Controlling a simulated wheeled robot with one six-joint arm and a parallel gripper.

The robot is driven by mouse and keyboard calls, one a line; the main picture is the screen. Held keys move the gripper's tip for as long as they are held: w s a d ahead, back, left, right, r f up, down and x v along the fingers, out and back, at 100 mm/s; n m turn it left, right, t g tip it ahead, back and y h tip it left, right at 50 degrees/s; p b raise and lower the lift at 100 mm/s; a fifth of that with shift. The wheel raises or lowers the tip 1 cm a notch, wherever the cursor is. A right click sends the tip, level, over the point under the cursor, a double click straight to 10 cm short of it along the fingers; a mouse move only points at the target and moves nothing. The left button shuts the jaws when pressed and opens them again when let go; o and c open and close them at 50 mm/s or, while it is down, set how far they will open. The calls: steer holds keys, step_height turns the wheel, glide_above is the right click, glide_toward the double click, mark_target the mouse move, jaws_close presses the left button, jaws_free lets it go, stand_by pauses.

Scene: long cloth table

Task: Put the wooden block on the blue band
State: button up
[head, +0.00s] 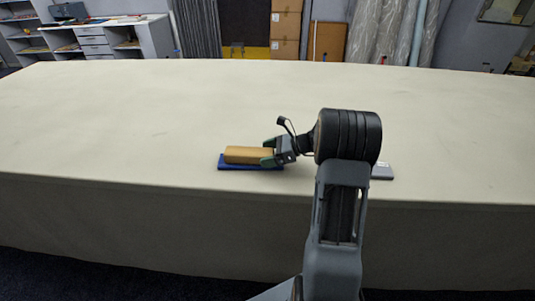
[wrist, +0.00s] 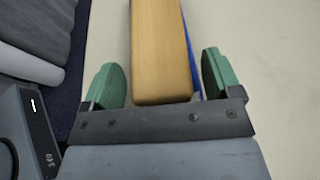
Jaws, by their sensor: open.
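The wooden block (head: 248,155) lies flat on the blue band (head: 235,166) on the table, left of my arm. The block also shows in the wrist view (wrist: 162,50), its near end between my fingers. A thin strip of the blue band (wrist: 190,45) shows along the block's right side there; the rest is hidden under the block. My gripper (wrist: 166,80) is open, its two green finger pads standing on either side of the block with gaps. In the head view my gripper (head: 271,152) is at the block's right end.
The long cloth-covered table (head: 120,120) is clear to the left and behind. A flat grey item (head: 382,172) lies right of my arm, partly hidden by it. The table's front edge is close to the band.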

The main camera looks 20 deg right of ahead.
steer(key=v, duration=1.1)
steer(key=shift+s+d+r, duration=0.1)
steer(key=shift+s, duration=0.05)
steer(key=shift+s+a+r+n, duration=0.15)
steer(key=shift+a+r+n, duration=0.05)
steer(key=shift+a+n, duration=0.1)
steer(key=s+a+n+g+h, duration=0.55)
steer(key=a+n, duration=0.45)
steer(key=a, duration=0.4)
steer(key=s+a+n+t+h, duration=0.2)
steer(key=s+a+n+h, duration=0.3)
steer(key=s+n, duration=0.6)
steer(key=shift+a+n+h, duration=0.3)
steer(key=shift+n+h, duration=0.35)
steer(key=shift+n, duration=0.65)
steer(key=shift+t, duration=0.25)
step_height(320, 180, up, 5)
steer(key=p, duration=0.3)
steer(key=shift+s+f+p, duration=0.1)
steer(key=shift+f+p, duration=0.05)
steer(key=shift+p, duration=0.2)
